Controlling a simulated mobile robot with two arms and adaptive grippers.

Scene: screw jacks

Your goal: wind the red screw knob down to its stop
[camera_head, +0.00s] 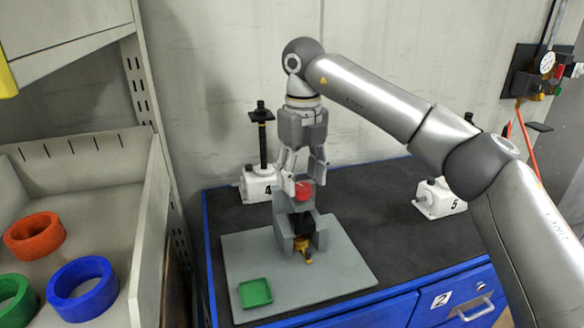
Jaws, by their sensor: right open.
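The red screw knob (304,189) sits at the top of a grey fixture (284,232) on a light grey plate (340,271). My right gripper (302,176) points straight down over the knob, its fingers on either side of it. The fingers are open; whether either one touches the knob I cannot tell. Below the knob, inside the fixture, are a black part and a yellow-orange part (302,243). The screw's lower end is hidden by the fixture. My left gripper is out of view.
A white jack marked 4 (256,185) with a tall black screw stands behind left, and one marked 5 (438,200) stands at right. A green tray (255,293) lies on the plate. Red, blue and green rings lie in a bin (146,235) at left.

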